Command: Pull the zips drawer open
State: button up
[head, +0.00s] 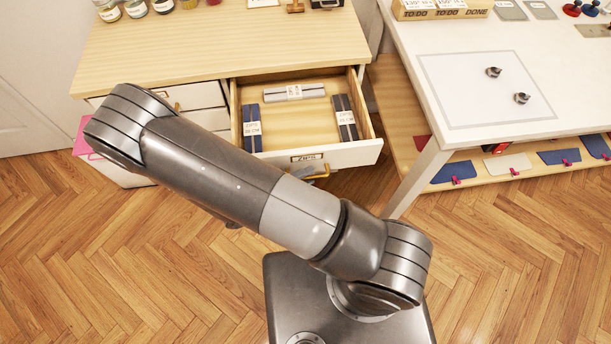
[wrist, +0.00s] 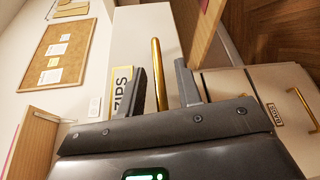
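The zips drawer (head: 360,153) stands pulled out from the wooden-topped cabinet in the head view, with its inside showing. Its front carries a ZIPS label (head: 306,157) and a gold bar handle (head: 320,171). In the wrist view the ZIPS label (wrist: 122,88) and the gold handle (wrist: 158,75) are close to my gripper (wrist: 165,85). The two dark fingers are apart, one on each side of the handle, with gaps visible between them and the bar.
Labelled zip packs lie in the drawer: navy (head: 251,127), grey (head: 295,92) and black (head: 344,117). A white table (head: 480,55) stands to the right with a shelf below. A drawer labelled BAGS (wrist: 275,115) is beside the gripper. Wooden floor in front is clear.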

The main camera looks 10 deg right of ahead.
jog(key=f+v, duration=0.1)
jog(key=v, duration=0.9)
jog(key=shift+a+r, duration=0.25)
jog(key=shift+r, duration=0.3)
jog(key=shift+s, duration=0.15)
jog(key=w+d+r+m+g+y, duration=0.2)
jog(key=d+r+m+g+y, duration=0.15)
jog(key=r, duration=0.65)
jog(key=w+d+r+m+g+y, duration=0.25)
jog(key=d+r+g+y, duration=0.25)
jog(key=r, duration=0.4)
jog(key=s+d+r+t+y, duration=0.2)
jog(key=d+r+t+y, duration=0.1)
jog(key=r, duration=0.6)
jog(key=s+d+r+t+y, duration=0.3)
jog(key=d+r+t+y, duration=0.1)
jog(key=d+r, duration=0.3)
jog(key=shift+s+d+r+m+t, duration=0.3)
jog(key=shift+s+r+t, duration=0.05)
jog(key=shift+r, duration=0.65)
